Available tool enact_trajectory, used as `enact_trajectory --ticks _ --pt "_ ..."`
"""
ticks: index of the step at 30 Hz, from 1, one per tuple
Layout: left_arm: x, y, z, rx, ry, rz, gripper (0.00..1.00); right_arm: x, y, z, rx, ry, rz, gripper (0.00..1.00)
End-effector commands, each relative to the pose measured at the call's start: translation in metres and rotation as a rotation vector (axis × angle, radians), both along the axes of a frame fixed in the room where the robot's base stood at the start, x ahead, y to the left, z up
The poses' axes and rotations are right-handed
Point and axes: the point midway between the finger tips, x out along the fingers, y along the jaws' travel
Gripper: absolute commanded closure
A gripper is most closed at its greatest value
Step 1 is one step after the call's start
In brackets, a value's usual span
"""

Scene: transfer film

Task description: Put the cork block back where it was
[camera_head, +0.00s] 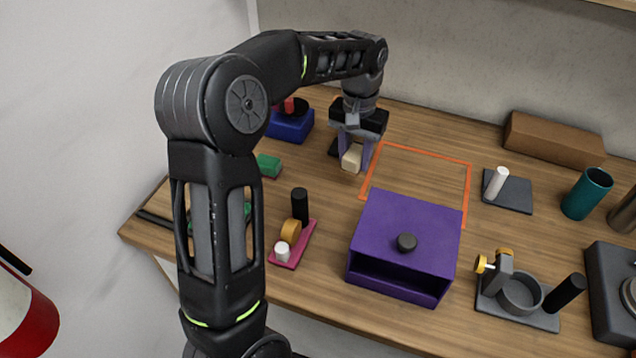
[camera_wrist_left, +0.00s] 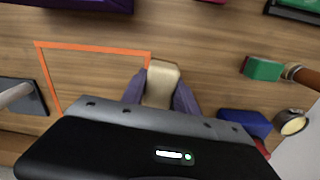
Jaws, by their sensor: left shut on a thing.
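The cork block (camera_head: 352,158) is a small pale tan block, held between the fingers of my left gripper (camera_head: 356,154). It is just left of the orange outlined square (camera_head: 471,190) on the wooden table, near that square's upper left corner. In the left wrist view the cork block (camera_wrist_left: 161,84) sits between the two purple-grey fingers (camera_wrist_left: 160,96), beside a corner of the orange outline (camera_wrist_left: 95,47). Whether the block touches the table is hard to tell. My right gripper is not in view.
A purple box (camera_head: 408,235) with a dark knob stands in front of the square. A pink tray (camera_head: 300,248) with small cylinders, a green block (camera_head: 268,165) and a blue box (camera_head: 290,126) are to the left. A dark plate (camera_head: 515,198) lies right. The square's inside looks clear.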

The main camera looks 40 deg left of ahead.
Motion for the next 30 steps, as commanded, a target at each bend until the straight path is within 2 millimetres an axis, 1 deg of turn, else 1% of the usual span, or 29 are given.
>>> enact_trajectory --ticks 1,3,6,9,12,21,23,25,30 --pt "-0.005 0.021 0.004 0.002 -0.003 0.034 1.0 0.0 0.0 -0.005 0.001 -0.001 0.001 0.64" --pt "-0.013 0.043 0.011 0.004 -0.003 0.065 1.0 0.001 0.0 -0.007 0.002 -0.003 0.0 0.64" --pt "-0.022 0.066 0.019 0.007 -0.002 0.098 1.0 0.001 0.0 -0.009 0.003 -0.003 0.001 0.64" --pt "-0.027 0.077 0.024 0.008 0.001 0.113 1.0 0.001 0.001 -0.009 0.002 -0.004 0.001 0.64" --pt "-0.029 0.08 0.026 0.009 0.0 0.118 1.0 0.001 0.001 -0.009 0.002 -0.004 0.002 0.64" --pt "-0.029 0.08 0.023 0.009 0.002 0.117 1.0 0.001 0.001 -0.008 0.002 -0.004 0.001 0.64" --pt "-0.029 0.08 0.018 0.008 0.005 0.117 1.0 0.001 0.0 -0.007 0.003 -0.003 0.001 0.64" --pt "-0.03 0.08 0.009 0.008 0.005 0.118 1.0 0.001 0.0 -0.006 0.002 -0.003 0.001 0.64" --pt "-0.03 0.079 -0.022 0.007 0.006 0.118 1.0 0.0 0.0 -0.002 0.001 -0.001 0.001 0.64"
